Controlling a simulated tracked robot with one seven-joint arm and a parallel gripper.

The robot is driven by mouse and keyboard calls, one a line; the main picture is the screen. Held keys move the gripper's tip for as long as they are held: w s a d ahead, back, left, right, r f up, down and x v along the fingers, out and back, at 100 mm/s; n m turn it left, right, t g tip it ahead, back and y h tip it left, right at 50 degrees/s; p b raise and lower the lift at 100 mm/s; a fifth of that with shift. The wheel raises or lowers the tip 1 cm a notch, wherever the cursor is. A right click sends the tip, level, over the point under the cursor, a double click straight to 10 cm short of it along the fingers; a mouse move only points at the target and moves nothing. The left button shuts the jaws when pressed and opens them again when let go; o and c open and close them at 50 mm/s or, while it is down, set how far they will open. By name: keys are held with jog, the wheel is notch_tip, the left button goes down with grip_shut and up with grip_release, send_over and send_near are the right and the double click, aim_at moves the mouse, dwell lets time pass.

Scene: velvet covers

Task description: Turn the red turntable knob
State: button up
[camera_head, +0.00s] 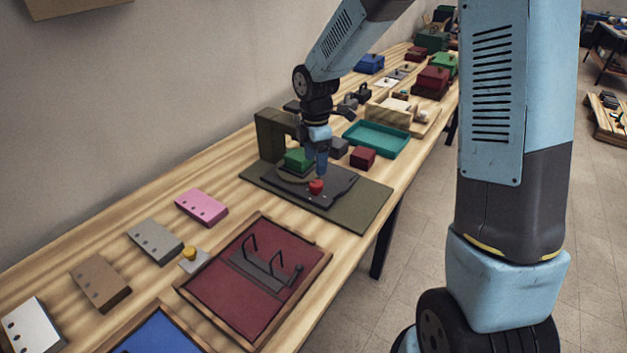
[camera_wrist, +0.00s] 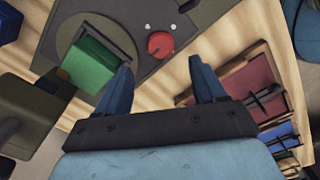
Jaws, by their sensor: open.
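The red turntable knob (camera_head: 316,187) sits on the dark turntable plate (camera_head: 335,189), near its front corner. In the wrist view the red knob (camera_wrist: 160,44) lies beyond the fingertips, between their lines, with a dark mark on its top. A green block (camera_head: 297,158) rests on the round turntable; it also shows in the wrist view (camera_wrist: 92,64), left of the knob. My gripper (camera_head: 322,172) points down just above the knob in the head view. In the wrist view my gripper (camera_wrist: 160,64) has its two blue fingers apart with nothing between them. No contact with the knob shows.
An olive arch (camera_head: 273,135) stands behind the turntable on the same olive base (camera_head: 361,212). A teal tray (camera_head: 376,139) and a dark red box (camera_head: 362,157) stand to the right. A maroon board with black handles (camera_head: 226,291) lies in front. Bare wood lies between them.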

aim_at(315, 183)
notch_tip(315, 183, down, 8)
jog(key=shift+r, duration=0.2)
jog(key=shift+c, duration=0.2)
